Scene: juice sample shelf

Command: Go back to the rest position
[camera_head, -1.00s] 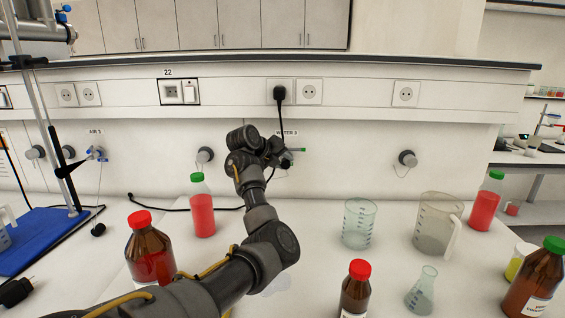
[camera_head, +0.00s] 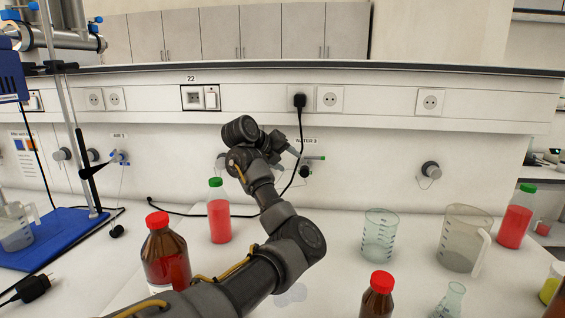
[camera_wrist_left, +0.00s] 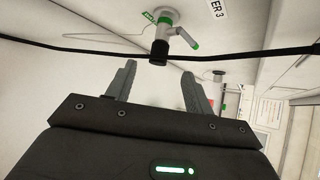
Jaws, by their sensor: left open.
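My left arm comes in from the lower left in the head view and reaches up over the bench. My left gripper (camera_head: 284,148) is at the far end of it, in front of the wall by the water tap, partly hidden by my own wrist. In the left wrist view its two grey fingers (camera_wrist_left: 155,88) stand apart with nothing between them. The water tap (camera_wrist_left: 163,40) with green parts is beyond them, and a black cable (camera_wrist_left: 100,50) crosses the view. My right gripper is in neither view.
A juice bottle with a green cap (camera_head: 219,215) and a brown bottle with a red cap (camera_head: 166,255) stand near my arm. A beaker (camera_head: 379,238), a jug (camera_head: 460,240) and a smaller brown bottle (camera_head: 377,298) stand to the right. A blue stand base (camera_head: 50,240) is at left.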

